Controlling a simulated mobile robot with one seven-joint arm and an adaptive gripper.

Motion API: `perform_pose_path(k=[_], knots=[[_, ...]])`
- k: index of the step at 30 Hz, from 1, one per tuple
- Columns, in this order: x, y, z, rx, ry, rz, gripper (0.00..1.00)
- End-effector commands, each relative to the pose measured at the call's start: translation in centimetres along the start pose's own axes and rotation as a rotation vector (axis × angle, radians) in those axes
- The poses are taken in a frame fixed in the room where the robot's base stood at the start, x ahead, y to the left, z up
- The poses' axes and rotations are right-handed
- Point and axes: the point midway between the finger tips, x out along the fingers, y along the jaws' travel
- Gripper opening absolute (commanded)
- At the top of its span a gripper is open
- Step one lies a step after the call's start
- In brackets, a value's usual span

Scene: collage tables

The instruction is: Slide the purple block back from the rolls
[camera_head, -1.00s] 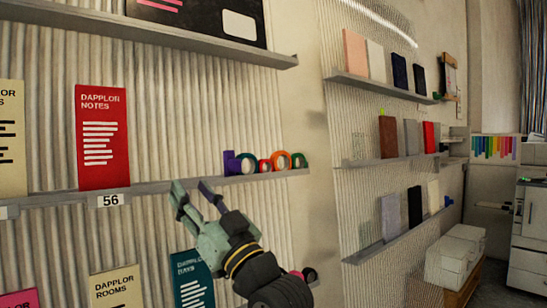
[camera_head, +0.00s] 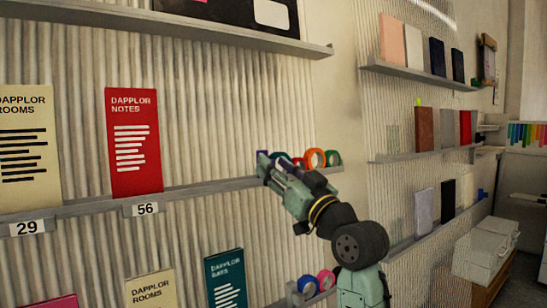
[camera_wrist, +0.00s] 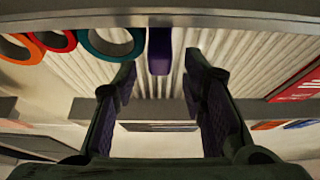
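The purple block (camera_wrist: 159,50) shows in the wrist view, upper middle, in line with the gap between my fingers. In the head view only a sliver of the purple block (camera_head: 262,153) shows above my fingertips; the rest is hidden. The rolls stand beside it: a teal roll (camera_wrist: 139,50), a red roll (camera_wrist: 71,41) and an orange roll (camera_wrist: 36,50). In the head view, an orange roll (camera_head: 308,159) and a green roll (camera_head: 339,158) show behind my gripper. My gripper (camera_wrist: 160,72) is open, with its fingers spread either side of the block's line. Contact cannot be told.
A narrow grey shelf (camera_head: 215,184) carries the block and rolls along a corrugated wall. A red Dapplor Notes booklet (camera_head: 134,143) stands to the left. More rolls (camera_head: 325,280) and a teal booklet (camera_head: 226,280) are below my arm.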

Motion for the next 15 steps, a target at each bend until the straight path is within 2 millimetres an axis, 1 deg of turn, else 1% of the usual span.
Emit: perform_pose_path(k=[1, 5, 13, 15], knots=[[0.6, 0.01, -0.14, 0.0, 0.0, 0.0, 0.38], [1.26, 0.0, 0.0, 0.0, 0.0, 0.0, 0.38], [1.36, -0.01, 0.07, 0.0, 0.0, 0.0, 0.38], [1.35, -0.01, 0.06, 0.0, 0.0, 0.0, 0.34]])
